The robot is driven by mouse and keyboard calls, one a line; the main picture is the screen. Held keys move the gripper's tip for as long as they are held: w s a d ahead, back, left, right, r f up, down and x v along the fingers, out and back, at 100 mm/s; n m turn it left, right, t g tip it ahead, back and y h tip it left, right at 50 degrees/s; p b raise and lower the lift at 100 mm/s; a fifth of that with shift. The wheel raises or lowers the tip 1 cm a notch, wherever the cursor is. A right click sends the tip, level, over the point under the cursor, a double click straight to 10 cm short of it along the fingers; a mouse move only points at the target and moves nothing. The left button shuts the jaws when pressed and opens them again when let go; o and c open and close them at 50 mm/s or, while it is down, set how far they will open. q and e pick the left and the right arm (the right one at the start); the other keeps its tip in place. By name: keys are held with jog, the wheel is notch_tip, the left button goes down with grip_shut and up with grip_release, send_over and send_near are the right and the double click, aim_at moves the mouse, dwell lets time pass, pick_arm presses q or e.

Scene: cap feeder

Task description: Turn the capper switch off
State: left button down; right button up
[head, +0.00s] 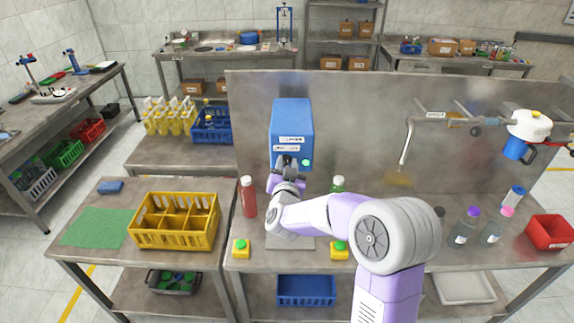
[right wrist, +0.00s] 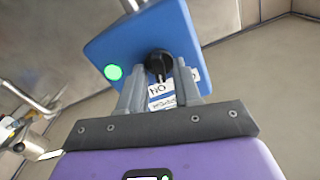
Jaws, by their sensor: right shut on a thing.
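The capper is a blue box (head: 291,117) standing against the metal back panel. Its face has white labels, a lit green light (head: 306,162) and a black knob switch (right wrist: 158,62). In the right wrist view, the blue box (right wrist: 150,32) and green light (right wrist: 113,72) show tilted. My right gripper (head: 290,163) is at the lower front of the box. In the right wrist view its fingers (right wrist: 160,78) lie on both sides of the knob, shut on it. The knob is mostly hidden in the head view. My left gripper is not in view.
A yellow crate (head: 175,240) is on the left table.

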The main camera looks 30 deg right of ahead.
jog(key=n+p, duration=0.1)
jog(key=n, duration=0.2)
jog(key=shift+a+r+n, duration=0.1)
jog(key=shift+a+n, duration=0.05)
jog(key=shift+n, duration=0.25)
jog(key=n+p, duration=0.1)
jog(key=n, duration=0.4)
jog(key=shift+w+p, duration=0.1)
jog(key=shift+p, duration=0.25)
jog(key=o, duration=0.7)
jog(key=shift+c, duration=0.2)
jog(key=v, duration=0.7)
jog(key=shift+s+a+b, duration=0.2)
jog(key=shift+s+b, duration=0.05)
jog(key=shift+b, duration=0.15)
jog(key=shift+f, duration=0.2)
